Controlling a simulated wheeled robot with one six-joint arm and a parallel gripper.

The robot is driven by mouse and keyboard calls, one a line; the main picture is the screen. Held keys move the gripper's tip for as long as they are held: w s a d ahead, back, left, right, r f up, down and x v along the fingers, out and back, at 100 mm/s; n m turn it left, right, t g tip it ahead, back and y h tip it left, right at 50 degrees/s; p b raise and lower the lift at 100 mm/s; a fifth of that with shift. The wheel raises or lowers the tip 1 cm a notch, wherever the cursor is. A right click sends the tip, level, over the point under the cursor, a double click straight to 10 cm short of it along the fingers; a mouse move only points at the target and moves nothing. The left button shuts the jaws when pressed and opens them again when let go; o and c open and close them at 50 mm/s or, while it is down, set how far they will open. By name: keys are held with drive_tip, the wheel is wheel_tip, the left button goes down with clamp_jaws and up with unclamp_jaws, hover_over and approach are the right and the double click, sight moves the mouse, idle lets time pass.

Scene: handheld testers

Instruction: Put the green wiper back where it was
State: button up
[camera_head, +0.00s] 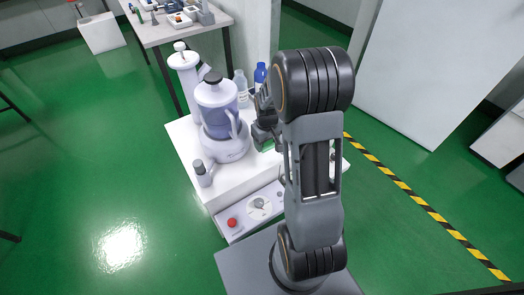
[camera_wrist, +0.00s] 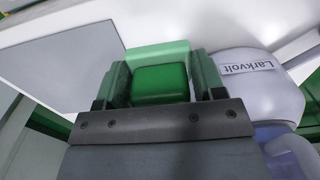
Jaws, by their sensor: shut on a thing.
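The green wiper (camera_wrist: 160,84) is a rounded green block between the two fingers of my gripper (camera_wrist: 161,76) in the wrist view. My gripper is shut on it. A paler green part or patch (camera_wrist: 158,53) shows just beyond the block; I cannot tell whether it belongs to the wiper. In the head view my gripper (camera_head: 266,138) is low over the right part of the white table (camera_head: 185,140), with a bit of green (camera_head: 268,146) under it. My arm hides much of that side. Whether the wiper touches the table is unclear.
A white blender-like machine (camera_head: 225,145) stands close left of my gripper; its Larkvolt label (camera_wrist: 247,67) shows in the wrist view. A blue bottle (camera_head: 260,76) and a clear bottle (camera_head: 241,84) stand behind. A small grey bottle (camera_head: 203,174) stands at the front left.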

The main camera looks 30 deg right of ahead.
drive_tip(key=shift+w+a+f+b, duration=0.2)
drive_tip(key=shift+w+f, duration=0.25)
drive_tip(key=shift+f, duration=0.15)
drive_tip(key=shift+w+a+f+b, duration=0.1)
drive_tip(key=shift+w+f+b, duration=0.05)
drive_tip(key=shift+w+f, duration=0.4)
drive_tip(key=shift+w+f+b, duration=0.1)
drive_tip(key=shift+f+b, duration=0.7)
drive_tip(key=shift+f, duration=0.9)
drive_tip(key=shift+f, duration=0.2)
drive_tip(key=o, duration=1)
drive_tip(key=shift+c, duration=0.2)
